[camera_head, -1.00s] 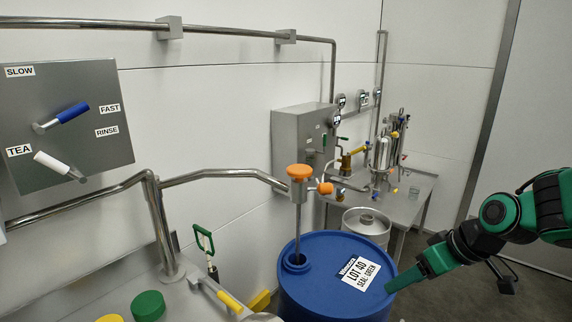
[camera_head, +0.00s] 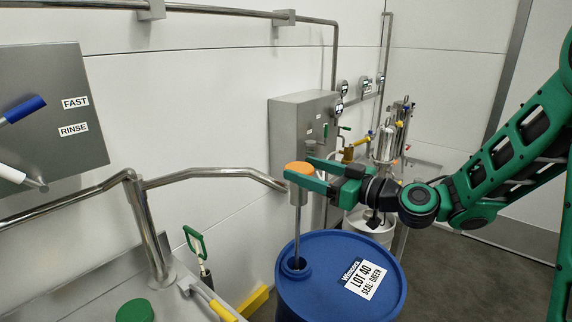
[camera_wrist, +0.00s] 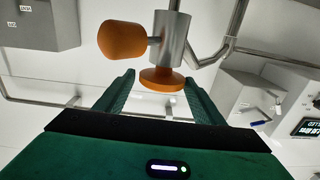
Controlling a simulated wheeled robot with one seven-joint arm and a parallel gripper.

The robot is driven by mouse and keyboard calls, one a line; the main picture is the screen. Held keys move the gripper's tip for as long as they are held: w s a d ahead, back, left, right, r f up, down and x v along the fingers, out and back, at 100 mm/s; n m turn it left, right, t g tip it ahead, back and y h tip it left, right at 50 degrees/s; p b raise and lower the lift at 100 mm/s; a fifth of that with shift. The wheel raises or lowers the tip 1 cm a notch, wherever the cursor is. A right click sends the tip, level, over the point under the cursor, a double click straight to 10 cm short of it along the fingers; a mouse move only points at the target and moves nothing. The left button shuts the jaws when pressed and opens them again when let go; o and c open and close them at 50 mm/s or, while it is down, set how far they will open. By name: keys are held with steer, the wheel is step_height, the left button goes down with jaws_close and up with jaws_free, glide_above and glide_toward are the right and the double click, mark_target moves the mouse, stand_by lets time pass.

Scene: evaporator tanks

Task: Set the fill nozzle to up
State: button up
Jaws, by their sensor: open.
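The fill nozzle appears to be the upright steel tube (camera_head: 297,222) with an orange round cap (camera_head: 298,167), standing down into the opening of the blue drum (camera_head: 322,290). In the wrist view its steel head (camera_wrist: 173,38) shows with the orange cap (camera_wrist: 162,80) and an orange side knob (camera_wrist: 122,40). The knob is hidden behind my gripper in the head view. My gripper (camera_head: 300,170) is open at the nozzle's top, reaching in from the right. In the wrist view the cap lies between the two fingertips (camera_wrist: 160,76); I cannot tell whether they touch it.
A bent steel pipe (camera_head: 215,173) runs close left of the nozzle head. A grey wall box (camera_head: 300,125) is behind my gripper. The control panel (camera_head: 75,140) with blue and white levers is at the left. A green-handled tool (camera_head: 195,240) stands beside the drum.

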mark_target(288, 164)
steer(key=x, duration=0.6)
steer(key=shift+a, duration=0.3)
